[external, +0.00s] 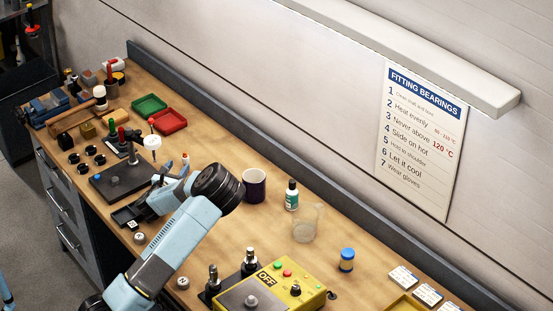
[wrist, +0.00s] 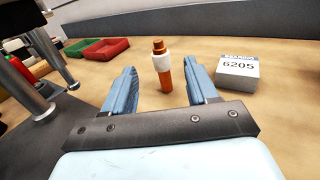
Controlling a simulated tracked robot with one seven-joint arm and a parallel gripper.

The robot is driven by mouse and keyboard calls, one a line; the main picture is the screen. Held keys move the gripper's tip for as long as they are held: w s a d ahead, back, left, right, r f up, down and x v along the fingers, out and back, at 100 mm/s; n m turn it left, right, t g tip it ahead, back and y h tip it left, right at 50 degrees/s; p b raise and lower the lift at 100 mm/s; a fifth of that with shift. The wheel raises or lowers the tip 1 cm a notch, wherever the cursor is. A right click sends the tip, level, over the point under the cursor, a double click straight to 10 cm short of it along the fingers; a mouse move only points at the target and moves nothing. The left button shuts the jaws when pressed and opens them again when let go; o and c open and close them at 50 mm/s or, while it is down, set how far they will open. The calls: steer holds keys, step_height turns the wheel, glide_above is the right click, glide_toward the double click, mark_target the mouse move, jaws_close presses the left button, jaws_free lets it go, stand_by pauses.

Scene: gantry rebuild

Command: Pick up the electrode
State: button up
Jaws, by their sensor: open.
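My gripper (wrist: 160,74) is open and empty, low over the bench. I see no contact between the fingers and the electrode.
A white box marked 6205 (wrist: 238,72) stands close to the right finger. A press stand with metal posts (wrist: 38,98) is at left. Red (wrist: 106,50) and green (wrist: 78,47) trays lie behind. A dark mug (external: 254,186) stands right of my wrist.

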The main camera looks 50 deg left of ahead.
mark_target(184, 159)
steer(key=shift+x, duration=3.75)
steer(key=shift+f, duration=0.1)
steer(key=shift+c, duration=0.5)
jaws_close()
